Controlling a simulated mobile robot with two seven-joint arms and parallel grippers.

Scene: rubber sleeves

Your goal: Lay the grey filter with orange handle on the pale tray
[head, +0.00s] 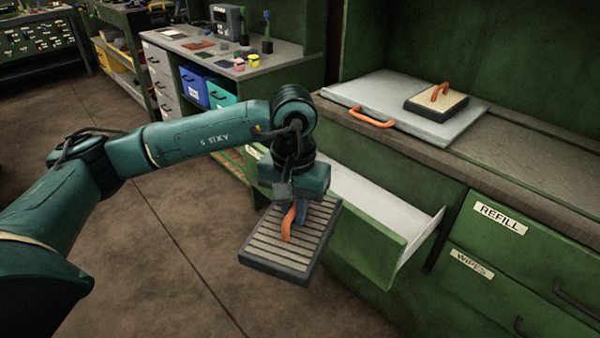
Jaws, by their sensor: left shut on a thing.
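A grey filter (270,246) with a ribbed face and dark frame has an orange handle (288,224). My left gripper (293,207) is shut on this handle and holds the filter in the air, tilted, in front of the open drawer. The pale tray (400,110) lies on the counter at the upper right, with an orange handle at its left front. A second filter (432,104) with an orange handle lies on the right part of the tray. The left part of the tray is bare. My right gripper does not show.
An open green drawer (372,222) with a pale inside juts out below the counter. Shut drawers labelled REFILL (500,219) and WIPES are at the right. A side bench (285,62) with small items stands behind my left arm.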

